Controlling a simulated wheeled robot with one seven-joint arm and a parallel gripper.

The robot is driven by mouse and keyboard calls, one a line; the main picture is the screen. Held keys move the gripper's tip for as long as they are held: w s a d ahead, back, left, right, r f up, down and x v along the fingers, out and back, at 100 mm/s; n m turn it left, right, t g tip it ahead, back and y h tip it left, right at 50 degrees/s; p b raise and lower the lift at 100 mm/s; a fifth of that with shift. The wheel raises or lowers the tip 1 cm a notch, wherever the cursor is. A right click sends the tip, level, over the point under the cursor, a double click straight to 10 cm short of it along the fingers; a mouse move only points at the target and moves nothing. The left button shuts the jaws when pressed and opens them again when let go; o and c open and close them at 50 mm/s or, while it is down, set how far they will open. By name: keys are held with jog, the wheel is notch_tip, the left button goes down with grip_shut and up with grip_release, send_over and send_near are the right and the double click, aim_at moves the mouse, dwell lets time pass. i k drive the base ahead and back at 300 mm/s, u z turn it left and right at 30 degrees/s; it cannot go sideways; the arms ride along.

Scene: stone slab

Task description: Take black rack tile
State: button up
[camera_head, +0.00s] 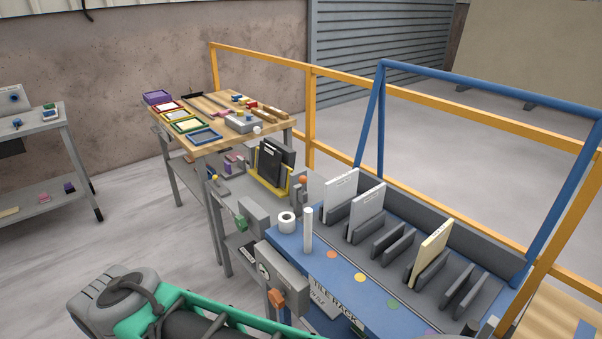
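A blue tile rack (345,268) with the label "TILE RACK" stands at the right of the head view. Its grey slots hold two white tiles, a nearer one (367,212) and a farther one (341,187), and one cream tile (431,252). Other slots look empty. I see no black tile in the blue rack. Black slabs (271,161) stand nearly upright in a yellow holder (262,186) on the grey bench behind the rack. My gripper is not in view. A green and grey part at the lower left seems to be my arm.
A white roll (287,222) and an upright white cylinder (308,232) stand at the rack's left end. A blue frame (380,120) and a yellow railing (309,115) enclose the rack's far side. A wooden table (237,106) with trays stands behind.

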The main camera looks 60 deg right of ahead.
aim_at(270, 160)
jog(key=k, duration=0.2)
jog(key=z, duration=0.95)
jog(key=i, duration=1.65)
